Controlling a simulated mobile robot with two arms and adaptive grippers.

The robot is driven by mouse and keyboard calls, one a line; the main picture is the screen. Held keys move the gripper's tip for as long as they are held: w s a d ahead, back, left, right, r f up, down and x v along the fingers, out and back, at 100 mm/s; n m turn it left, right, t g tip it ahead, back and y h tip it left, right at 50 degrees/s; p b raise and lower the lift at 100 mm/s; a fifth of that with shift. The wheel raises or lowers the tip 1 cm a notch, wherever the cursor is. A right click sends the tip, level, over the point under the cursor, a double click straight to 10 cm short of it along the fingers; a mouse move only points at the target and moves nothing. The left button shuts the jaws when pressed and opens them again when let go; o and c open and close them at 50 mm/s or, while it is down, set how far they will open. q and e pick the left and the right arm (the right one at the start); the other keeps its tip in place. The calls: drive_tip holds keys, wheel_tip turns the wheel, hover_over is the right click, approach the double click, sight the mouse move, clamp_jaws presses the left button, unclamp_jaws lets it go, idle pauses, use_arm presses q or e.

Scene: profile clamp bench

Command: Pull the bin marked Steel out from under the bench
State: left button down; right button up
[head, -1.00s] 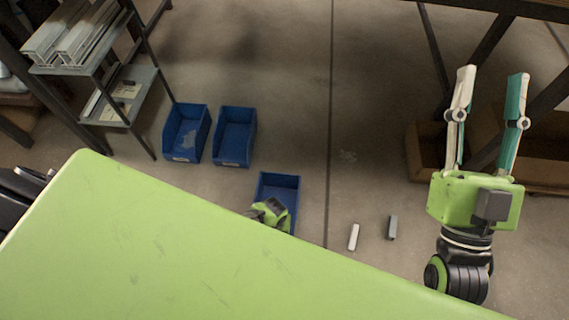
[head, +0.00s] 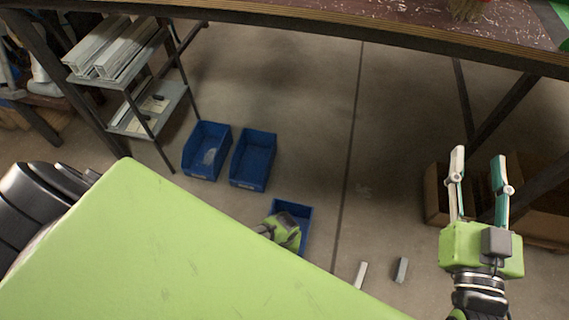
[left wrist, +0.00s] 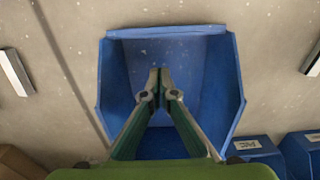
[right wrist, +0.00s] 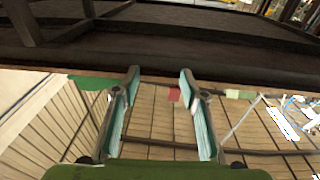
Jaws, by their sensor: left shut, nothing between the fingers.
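Three blue bins are on the floor; no label is readable, so I cannot tell which is marked Steel. Two stand side by side, a left one (head: 207,152) and a right one (head: 253,160). A third bin (head: 305,213) stands nearer, apart from them. My left gripper (left wrist: 160,73) is shut and empty, its fingers over the third bin's open interior (left wrist: 205,75); contact cannot be told. In the head view its green body hides part of that bin. My right gripper (head: 478,155) is open and empty, away to the right.
The bench (head: 300,22) crosses the top. A metal rack (head: 150,105) with profiles stands left of the bins. Cardboard boxes (head: 436,195) are at the right. A white block (head: 361,274) and a grey block (head: 401,270) lie on the floor.

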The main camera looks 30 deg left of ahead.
use_arm(q)
wheel_tip(320, 180, up, 7)
drive_tip(key=p, duration=0.5)
drive_tip(key=shift+r, duration=0.15)
use_arm(e)
drive_tip(key=s+d+f+g+h, duration=0.2)
drive_tip(key=s+d+f+g, duration=0.1)
drive_tip(key=s+f+g, duration=0.4)
drive_tip(key=s+d+f+g+h, duration=0.2)
drive_tip(key=s+d+f+g, duration=0.2)
drive_tip(key=f, duration=1)
drive_tip(key=s+g, duration=0.3)
drive_tip(key=s, duration=0.2)
drive_tip(key=shift+s+m, duration=0.25)
drive_tip(key=shift+m, duration=0.15)
